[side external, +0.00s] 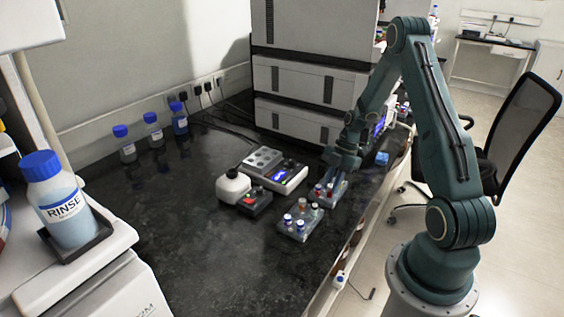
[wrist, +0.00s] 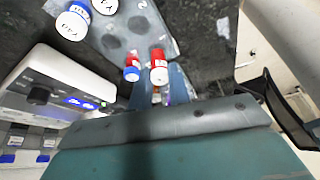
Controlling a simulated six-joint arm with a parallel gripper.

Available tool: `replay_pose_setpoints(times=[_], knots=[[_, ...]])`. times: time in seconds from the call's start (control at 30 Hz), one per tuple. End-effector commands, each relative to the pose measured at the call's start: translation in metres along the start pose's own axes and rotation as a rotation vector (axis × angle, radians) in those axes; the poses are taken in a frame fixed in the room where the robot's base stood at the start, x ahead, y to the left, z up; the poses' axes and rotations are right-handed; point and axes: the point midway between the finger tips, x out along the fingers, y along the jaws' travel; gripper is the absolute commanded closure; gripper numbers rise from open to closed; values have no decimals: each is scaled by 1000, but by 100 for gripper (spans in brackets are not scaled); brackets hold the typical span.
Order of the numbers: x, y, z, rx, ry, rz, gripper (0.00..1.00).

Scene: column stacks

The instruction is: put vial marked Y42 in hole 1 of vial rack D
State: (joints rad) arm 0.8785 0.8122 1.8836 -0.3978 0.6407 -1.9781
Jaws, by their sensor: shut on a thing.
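My gripper (wrist: 158,90) is shut, and its fingers are close around a red-capped vial (wrist: 158,66) with a white top. In the side view my gripper (side external: 345,162) is low over the far vial rack (side external: 340,197), which holds red and blue vials. In the wrist view a rack (wrist: 115,42) with empty round holes lies beside the fingers. Another red vial (wrist: 132,68) is just left of the held one. Two blue-and-white vials (wrist: 72,25) stand further left. The markings Y42 and D are too small to read, and the held vial's lower end is unclear.
A near rack (side external: 298,232) holds blue-capped and red vials. A grey block device with a lit display (side external: 285,178) and a white-topped device (side external: 234,187) stand to the left. Blue-capped bottles (side external: 152,130) stand at the back.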

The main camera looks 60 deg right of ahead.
Motion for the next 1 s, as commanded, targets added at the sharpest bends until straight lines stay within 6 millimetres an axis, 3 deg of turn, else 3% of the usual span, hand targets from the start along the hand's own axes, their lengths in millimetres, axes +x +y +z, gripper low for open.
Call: replay_pose_setpoints(times=[1.0], knots=[[6,0,2,0,0,1,98]])
